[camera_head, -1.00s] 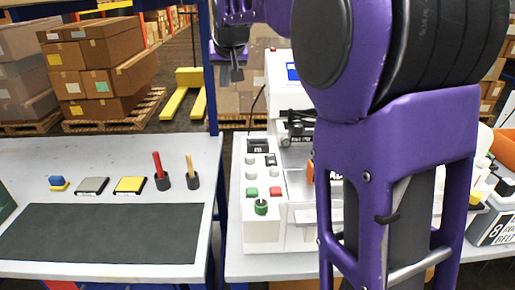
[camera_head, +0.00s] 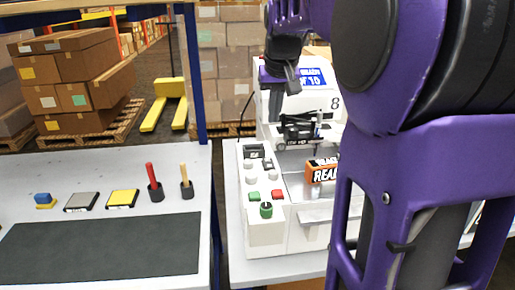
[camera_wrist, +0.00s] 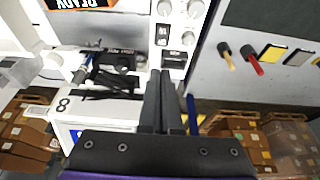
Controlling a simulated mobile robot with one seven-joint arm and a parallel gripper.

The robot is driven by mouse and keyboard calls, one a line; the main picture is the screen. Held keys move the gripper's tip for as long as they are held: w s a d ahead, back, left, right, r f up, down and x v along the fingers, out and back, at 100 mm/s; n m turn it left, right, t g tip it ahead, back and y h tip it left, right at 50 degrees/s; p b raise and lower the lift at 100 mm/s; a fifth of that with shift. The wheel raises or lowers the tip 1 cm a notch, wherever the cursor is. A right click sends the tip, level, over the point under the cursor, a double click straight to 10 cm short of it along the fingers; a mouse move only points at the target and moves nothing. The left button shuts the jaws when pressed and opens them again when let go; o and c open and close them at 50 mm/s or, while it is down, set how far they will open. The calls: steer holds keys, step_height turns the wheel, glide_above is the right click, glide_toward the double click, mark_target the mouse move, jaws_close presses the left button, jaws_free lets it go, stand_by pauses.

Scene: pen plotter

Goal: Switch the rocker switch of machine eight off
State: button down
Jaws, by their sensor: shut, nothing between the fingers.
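Machine eight (camera_head: 266,232) is a white plotter with an "8" on its upper housing and a lit blue display (camera_head: 312,78). Its control panel holds a small dark switch (camera_head: 268,164), which looks like the rocker and also shows in the wrist view (camera_wrist: 162,36); its position is too small to read. A wider black part (camera_head: 254,151) sits behind it, seen also in the wrist view (camera_wrist: 173,61). My gripper (camera_head: 292,86) is shut and empty, above the back of the machine. In the wrist view its fingertips (camera_wrist: 160,76) point toward the panel, apart from it.
Pale knobs (camera_head: 250,177), green and red buttons (camera_head: 278,195) and a green-topped knob (camera_head: 266,210) crowd the panel. The pen carriage (camera_head: 300,128) and an orange "READY" block (camera_head: 322,171) lie to the right. A table (camera_head: 207,170) with a dark mat stands left. My arm hides the right side.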

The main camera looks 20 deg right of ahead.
mark_target(269, 159)
steer(key=x, duration=0.4)
steer(key=b+x, duration=0.1)
steer(key=x, duration=0.4)
steer(key=b+x, duration=0.1)
steer(key=x, duration=0.4)
steer(key=shift+s+a+f, duration=0.1)
steer(key=shift+s+f, duration=0.05)
steer(key=shift+s, duration=0.25)
steer(key=p, duration=0.2)
steer(key=shift+w+g+p, duration=0.2)
steer(key=shift+g+p, duration=0.15)
steer(key=shift+g, duration=0.05)
steer(key=shift+f+b, duration=0.3)
steer(key=shift+b, duration=0.25)
steer(key=shift+s, duration=0.15)
steer(key=shift+s+a, duration=0.15)
steer(key=shift+s, duration=0.6)
steer(key=shift+r, duration=0.1)
